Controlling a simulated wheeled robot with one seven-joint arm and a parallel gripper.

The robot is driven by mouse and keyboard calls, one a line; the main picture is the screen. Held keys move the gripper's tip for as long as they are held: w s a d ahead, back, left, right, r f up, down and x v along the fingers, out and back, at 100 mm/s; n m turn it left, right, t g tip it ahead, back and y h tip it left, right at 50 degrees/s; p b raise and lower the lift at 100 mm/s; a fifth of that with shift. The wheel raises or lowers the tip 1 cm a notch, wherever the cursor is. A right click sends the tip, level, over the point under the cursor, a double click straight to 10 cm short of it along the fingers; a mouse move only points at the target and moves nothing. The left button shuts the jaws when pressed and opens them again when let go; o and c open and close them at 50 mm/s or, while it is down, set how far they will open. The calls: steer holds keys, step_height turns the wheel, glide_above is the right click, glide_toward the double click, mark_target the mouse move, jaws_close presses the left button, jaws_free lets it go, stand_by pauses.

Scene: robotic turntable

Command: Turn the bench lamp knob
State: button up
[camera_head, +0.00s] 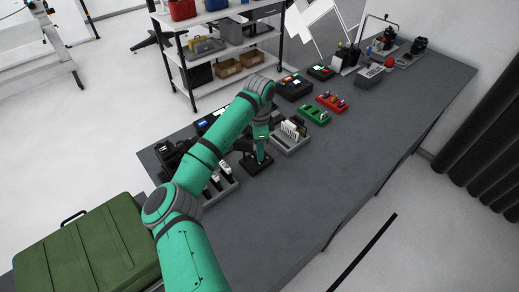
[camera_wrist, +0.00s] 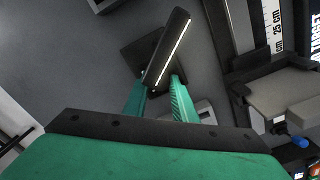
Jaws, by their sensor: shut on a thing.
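The bench lamp is a dark bar with a thin lit strip (camera_wrist: 172,50) above a square black base (camera_wrist: 132,52) in the wrist view. In the head view the lamp's black base (camera_head: 257,166) sits on the grey bench, partly covered by my arm. My gripper (camera_wrist: 158,92) has two green fingers a small gap apart, reaching to the lamp with their tips partly behind the bar. It is shut on a part of the lamp. The knob is hidden at the fingertips, so I cannot see its angle. My gripper also shows low over the base in the head view (camera_head: 260,155).
A grey rack with upright white cards (camera_head: 291,132) stands close right of the lamp. A tray with tools (camera_head: 220,187) is close left. Green (camera_head: 314,114) and red (camera_head: 332,102) blocks lie farther back. The bench front (camera_head: 310,195) is clear.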

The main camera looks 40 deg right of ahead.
steer(key=shift+d, duration=0.15)
stand_by(0.3)
steer(key=o, duration=1)
steer(key=shift+o, duration=0.2)
steer(key=shift+a, duration=0.2)
step_height(320, 180, up, 11)
steer(key=shift+w, duration=0.15)
steer(key=shift+f, duration=0.1)
